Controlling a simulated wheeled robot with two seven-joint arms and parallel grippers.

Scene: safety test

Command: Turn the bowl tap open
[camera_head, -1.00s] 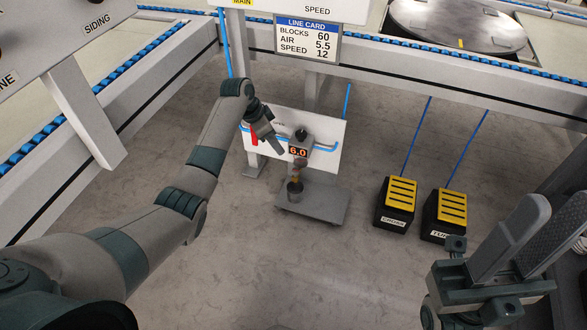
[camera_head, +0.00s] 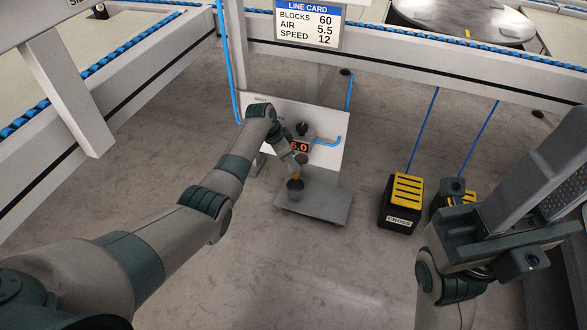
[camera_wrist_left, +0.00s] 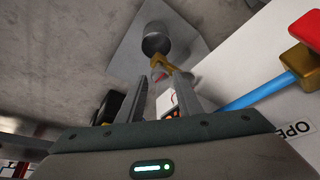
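The bowl tap, a small brass piece (camera_wrist_left: 163,62), sits at the fingertips of my left gripper (camera_wrist_left: 162,82) in the left wrist view. The two fingers are apart, one on each side of its line; contact cannot be told. In the head view my left gripper (camera_head: 292,152) is in front of the white panel (camera_head: 325,160), just below the orange 6.0 display (camera_head: 299,146), and hides most of the bowl and tap. A dark cup (camera_head: 295,186) stands beneath; it also shows in the wrist view (camera_wrist_left: 155,42). My right gripper (camera_head: 535,195) is empty, fingers apart, at lower right.
A red lever (camera_wrist_left: 306,28) on a brass valve is close on the right in the wrist view, with a blue hose (camera_wrist_left: 250,97) and an OPEN label. The cup rests on a grey plate (camera_head: 325,205). Two black-and-yellow pedals (camera_head: 403,200) stand on the floor right of it.

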